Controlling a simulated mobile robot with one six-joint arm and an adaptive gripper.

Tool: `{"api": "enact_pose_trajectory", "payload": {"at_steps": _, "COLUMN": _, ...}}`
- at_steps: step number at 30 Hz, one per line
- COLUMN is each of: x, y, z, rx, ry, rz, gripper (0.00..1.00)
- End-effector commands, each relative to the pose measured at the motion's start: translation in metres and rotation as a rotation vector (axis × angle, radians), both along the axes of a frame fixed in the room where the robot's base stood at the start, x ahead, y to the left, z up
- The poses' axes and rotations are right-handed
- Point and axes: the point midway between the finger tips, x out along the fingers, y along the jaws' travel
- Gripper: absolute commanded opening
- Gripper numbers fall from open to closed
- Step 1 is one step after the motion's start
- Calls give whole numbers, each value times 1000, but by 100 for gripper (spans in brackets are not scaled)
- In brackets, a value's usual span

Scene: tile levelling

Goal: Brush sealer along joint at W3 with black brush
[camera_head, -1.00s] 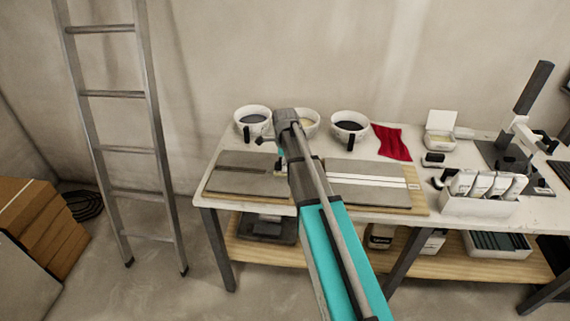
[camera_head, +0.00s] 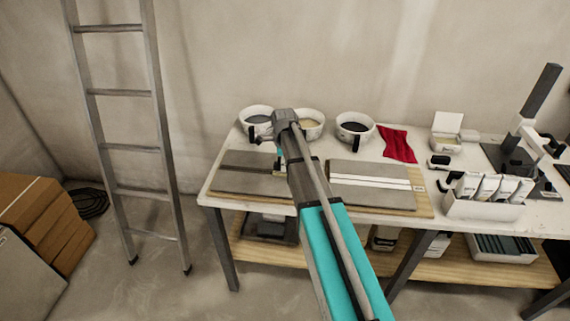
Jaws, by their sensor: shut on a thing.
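Two grey tile boards lie side by side on the workbench. The left board (camera_head: 240,181) has a dark joint line across it; the right board (camera_head: 370,172) has a pale strip across it and a small label at its right end. I cannot read which is W3. My arm reaches over the bench, and its wrist stands above the right end of the left board. My gripper (camera_head: 280,163) is mostly hidden by my arm. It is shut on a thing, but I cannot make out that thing. The black brush is not clearly visible, and neither is contact with a joint.
Behind the boards stand a left bowl (camera_head: 257,112) with grey contents, a middle bowl (camera_head: 310,116) with pale contents and a right bowl (camera_head: 355,119) with dark contents. A red cloth (camera_head: 398,144) and a white bin (camera_head: 486,208) of packets are to the right. A ladder (camera_head: 118,92) leans left.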

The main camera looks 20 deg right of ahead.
Motion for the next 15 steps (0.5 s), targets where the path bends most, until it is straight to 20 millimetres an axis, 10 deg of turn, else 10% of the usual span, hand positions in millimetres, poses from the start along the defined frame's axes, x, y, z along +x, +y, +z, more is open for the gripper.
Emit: {"api": "enact_pose_trajectory", "payload": {"at_steps": 15, "x": 7, "y": 13, "z": 0, "rx": 5, "ry": -2, "rz": 2, "gripper": 0}}
